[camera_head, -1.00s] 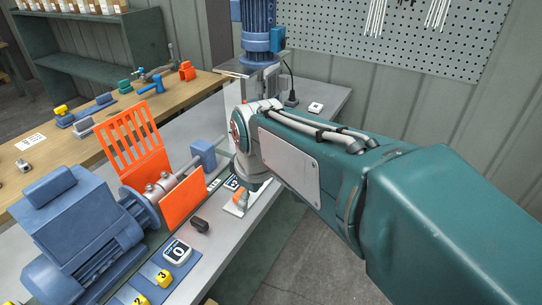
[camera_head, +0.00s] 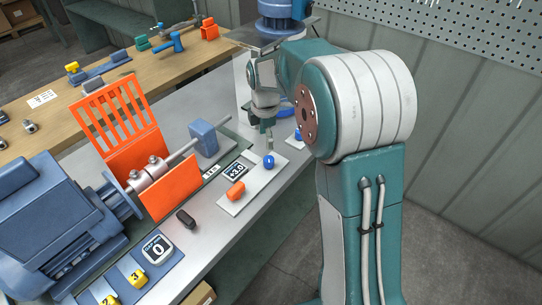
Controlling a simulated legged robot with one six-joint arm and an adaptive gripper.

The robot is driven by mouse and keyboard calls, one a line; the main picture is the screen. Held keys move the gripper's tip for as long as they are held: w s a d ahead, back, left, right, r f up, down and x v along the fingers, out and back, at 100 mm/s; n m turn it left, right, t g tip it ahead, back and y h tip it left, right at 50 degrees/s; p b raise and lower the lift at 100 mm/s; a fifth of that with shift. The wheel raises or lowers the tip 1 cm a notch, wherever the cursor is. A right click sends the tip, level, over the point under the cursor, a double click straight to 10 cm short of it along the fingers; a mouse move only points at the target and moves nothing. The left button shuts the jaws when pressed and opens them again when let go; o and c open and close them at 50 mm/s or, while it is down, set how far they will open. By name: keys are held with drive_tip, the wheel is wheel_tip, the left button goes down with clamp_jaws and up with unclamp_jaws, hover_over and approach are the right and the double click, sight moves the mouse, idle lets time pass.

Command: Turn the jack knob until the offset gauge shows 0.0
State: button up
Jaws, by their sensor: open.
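A small dark display (camera_head: 236,171), which looks like the offset gauge, reads about +3.0 on a pale plate (camera_head: 252,184). An orange knob (camera_head: 236,190) stands on the front of this plate and a blue knob (camera_head: 268,161) at its back end. I cannot tell from the picture which is the jack knob. My gripper (camera_head: 269,143) points down just above and behind the blue knob, apart from the orange one. It is open, with its fingers small and partly hidden by my wrist. Whether it touches the blue knob is unclear.
A blue motor (camera_head: 55,220) with an orange guard (camera_head: 120,125) and shaft stands at the left. A dark knob (camera_head: 186,219) and a display reading 0 (camera_head: 157,249) are nearer. Yellow numbered blocks (camera_head: 137,279) sit in front. A blue bracket (camera_head: 204,138) stands behind the plate.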

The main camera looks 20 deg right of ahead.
sight(269, 159)
drive_tip(key=f, duration=0.3)
drive_tip(key=d+f, duration=0.1)
drive_tip(key=f, duration=0.4)
drive_tip(key=shift+d+f, duration=0.15)
drive_tip(key=shift+f, duration=0.4)
drive_tip(key=shift+a+f, duration=0.15)
drive_tip(key=shift+a, duration=0.35)
drive_tip(key=shift+d, duration=0.2)
clamp_jaws()
